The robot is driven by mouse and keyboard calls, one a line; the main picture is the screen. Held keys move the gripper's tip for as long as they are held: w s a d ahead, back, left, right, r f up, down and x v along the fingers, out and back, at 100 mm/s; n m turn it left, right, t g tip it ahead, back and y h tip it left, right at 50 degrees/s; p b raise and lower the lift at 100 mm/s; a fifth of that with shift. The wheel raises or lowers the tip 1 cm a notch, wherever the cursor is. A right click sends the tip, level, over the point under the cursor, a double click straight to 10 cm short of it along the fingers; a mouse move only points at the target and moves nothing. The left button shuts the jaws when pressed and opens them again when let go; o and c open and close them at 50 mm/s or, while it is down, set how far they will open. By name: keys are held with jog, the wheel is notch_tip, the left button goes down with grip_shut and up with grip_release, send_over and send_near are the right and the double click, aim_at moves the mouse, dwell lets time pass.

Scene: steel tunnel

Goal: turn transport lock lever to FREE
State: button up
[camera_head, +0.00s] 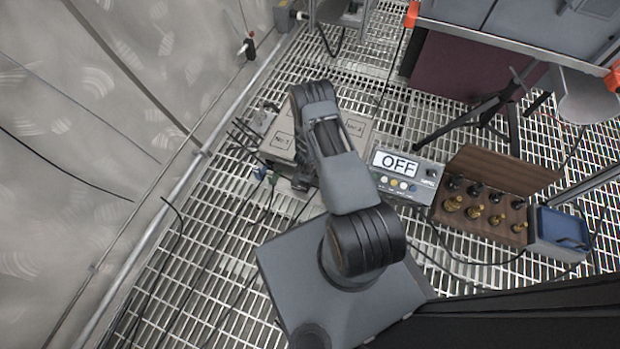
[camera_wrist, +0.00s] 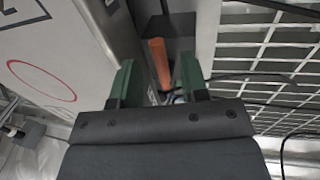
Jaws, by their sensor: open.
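An orange lever (camera_wrist: 160,62) stands out from a dark mount (camera_wrist: 172,24) in the wrist view. My gripper (camera_wrist: 157,76) has two green fingers, open, one on each side of the orange lever. The lever's end lies between the fingers, with gaps visible on both sides. The mount is beside a light grey metal box (camera_wrist: 65,60) bearing a red oval mark. In the head view my arm crosses the grey box (camera_head: 358,128), and the lever and my fingertips cannot be made out there. No FREE marking is readable.
A grey device (camera_head: 408,183) showing OFF stands right of the box. Beyond it are a wooden case (camera_head: 500,180) of weights and a blue box (camera_head: 560,232). Dark cables (camera_head: 262,215) lie on the grating floor (camera_head: 200,245). A curved wall (camera_head: 90,130) bounds the left.

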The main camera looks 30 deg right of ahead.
jog(key=shift+d+f, duration=0.1)
jog(key=shift+f, duration=0.55)
grip_shut()
